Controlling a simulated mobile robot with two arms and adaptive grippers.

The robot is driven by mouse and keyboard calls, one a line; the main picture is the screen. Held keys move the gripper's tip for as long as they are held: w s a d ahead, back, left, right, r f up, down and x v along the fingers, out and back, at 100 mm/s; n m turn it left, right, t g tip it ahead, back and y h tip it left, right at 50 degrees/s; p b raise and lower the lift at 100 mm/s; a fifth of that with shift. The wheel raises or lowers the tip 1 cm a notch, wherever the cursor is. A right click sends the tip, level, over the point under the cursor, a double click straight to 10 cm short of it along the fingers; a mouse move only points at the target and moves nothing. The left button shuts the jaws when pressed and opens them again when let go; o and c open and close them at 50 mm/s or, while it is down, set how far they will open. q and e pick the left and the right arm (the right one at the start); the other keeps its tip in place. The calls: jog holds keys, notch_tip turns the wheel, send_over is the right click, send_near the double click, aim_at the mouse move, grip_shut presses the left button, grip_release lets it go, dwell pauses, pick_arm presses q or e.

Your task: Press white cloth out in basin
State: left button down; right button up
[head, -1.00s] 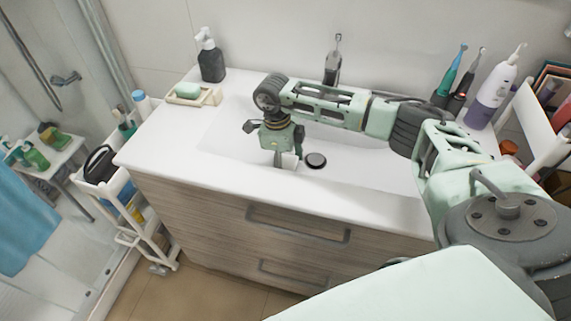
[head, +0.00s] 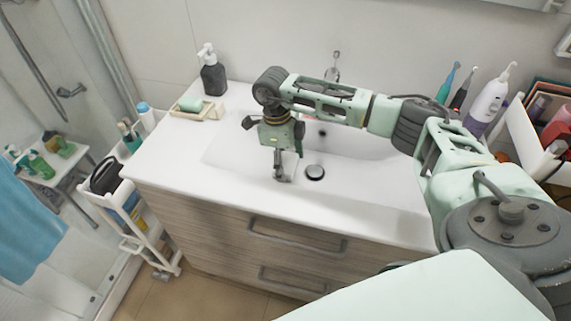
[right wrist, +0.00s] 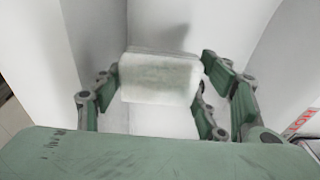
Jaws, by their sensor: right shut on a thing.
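In the right wrist view, the right gripper (right wrist: 165,85) is shut on the white cloth (right wrist: 158,78), which looks like a folded, block-shaped bundle between the green fingers. In the head view the cloth is too hard to pick out against the white basin. I cannot tell whether it touches the basin floor. My left gripper is not in view.
The faucet (head: 333,68) stands behind the basin, beyond my right arm. A soap dish (head: 196,109) and dark pump bottle (head: 212,76) stand at the back left. Toothbrushes and a white-purple bottle (head: 489,103) stand at the back right.

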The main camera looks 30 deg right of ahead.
jog(key=shift+r+p, duration=2.35)
jog(key=shift+r, duration=1.9)
